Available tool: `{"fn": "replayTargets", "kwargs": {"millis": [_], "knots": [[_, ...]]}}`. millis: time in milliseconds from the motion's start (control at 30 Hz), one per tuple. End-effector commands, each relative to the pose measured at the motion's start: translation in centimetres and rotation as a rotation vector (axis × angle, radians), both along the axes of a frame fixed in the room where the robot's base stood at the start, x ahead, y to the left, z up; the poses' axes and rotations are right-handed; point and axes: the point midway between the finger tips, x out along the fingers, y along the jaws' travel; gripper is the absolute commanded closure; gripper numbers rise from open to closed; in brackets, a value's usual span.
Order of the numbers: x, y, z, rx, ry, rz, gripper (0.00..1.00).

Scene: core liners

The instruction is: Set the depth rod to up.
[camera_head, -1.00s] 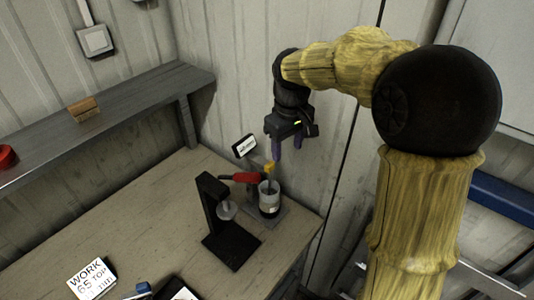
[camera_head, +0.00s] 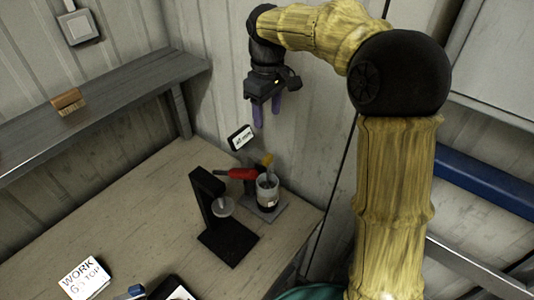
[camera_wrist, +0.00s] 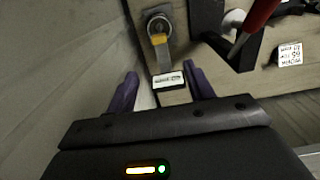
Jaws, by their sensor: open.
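A cup-like cylinder (camera_head: 267,192) with a pale label stands on a small grey base at the bench's back right corner. A yellow-tipped piece (camera_head: 267,160) rises at it; this may be the depth rod, but I cannot tell for sure. The yellow tip also shows in the wrist view (camera_wrist: 158,39), beyond my fingers. Beside it stands a black stand (camera_head: 208,205) with a red handle (camera_head: 238,174) and a round grey disc. My gripper (camera_head: 266,113) is open and empty, its purple fingers pointing down, well above the cylinder and touching nothing.
A grey shelf (camera_head: 110,100) with a wooden brush (camera_head: 68,101) runs along the left wall. A work card (camera_head: 84,278) lies on the bench (camera_head: 140,205). The bench's middle is clear.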

Motion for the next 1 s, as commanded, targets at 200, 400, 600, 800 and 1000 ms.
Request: {"fn": "replayTargets", "kwargs": {"millis": [200,400,600,800,1000], "knots": [[-0.1,-0.2,-3.8,-0.002,0.005,-0.001,0.47],[-0.1,-0.1,-7.3,-0.001,0.004,-0.001,0.47],[-0.1,-0.1,-10.8,-0.001,0.006,-0.001,0.47],[-0.1,-0.1,-13.9,-0.001,0.003,-0.001,0.47],[-0.1,-0.1,-15.2,0.0,0.0,-0.001,0.47]]}}
